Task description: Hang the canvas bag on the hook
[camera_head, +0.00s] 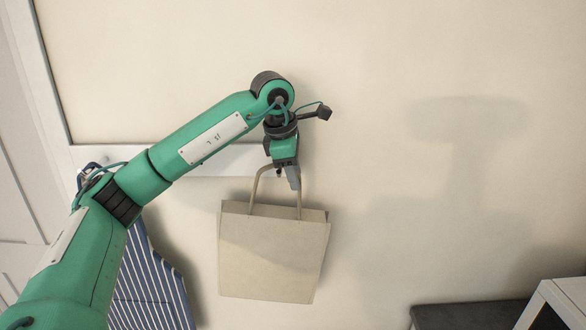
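The beige canvas bag (270,255) hangs upright, slightly tilted, in front of the wall at the middle of the head view. Its looped handle rises to my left gripper (287,176). The gripper points down, and its grey fingers are closed at the top of the handle. A white rail (225,160) runs along the wall behind my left arm and ends near the gripper. Any hook near the bag is hidden behind the gripper or too small to make out. My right gripper is out of view.
A blue-and-white striped cloth (150,285) hangs at the lower left, partly behind my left arm. A dark-topped bench (468,316) and a white piece of furniture (562,300) stand at the lower right. The wall right of the bag is bare.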

